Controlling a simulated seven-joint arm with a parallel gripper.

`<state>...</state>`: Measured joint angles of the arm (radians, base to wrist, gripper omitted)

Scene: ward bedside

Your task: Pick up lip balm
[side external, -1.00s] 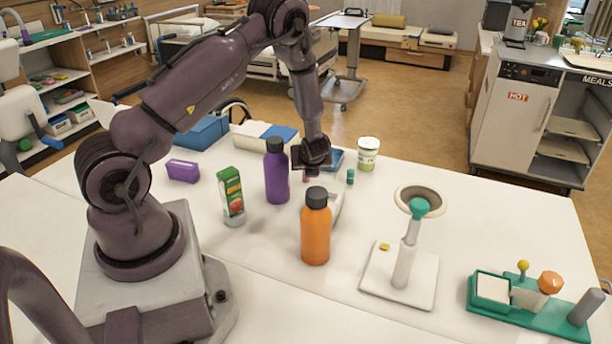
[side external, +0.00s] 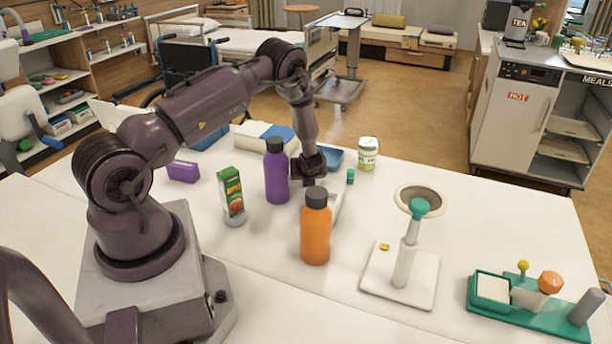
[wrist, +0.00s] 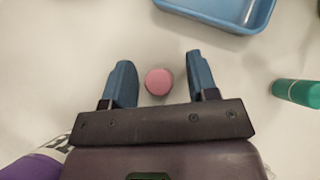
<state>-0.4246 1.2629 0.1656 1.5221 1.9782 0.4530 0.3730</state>
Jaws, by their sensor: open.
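A small pink round-topped item (wrist: 159,81), which looks like the lip balm, stands on the white table. In the wrist view it is between the two blue fingers of my gripper (wrist: 159,64), with a gap on each side. My gripper is open, pointing down and holding nothing. In the side view my gripper (side external: 308,184) is low over the table, behind the orange bottle and right of the purple bottle. The pink item is hidden there.
The orange bottle (side external: 315,235) and purple bottle (side external: 276,175) stand close to my gripper. A blue tray (wrist: 225,20) and a small green cylinder (wrist: 299,92) are nearby. A white-lidded jar (side external: 367,155) and a juice carton (side external: 231,195) stand further off.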

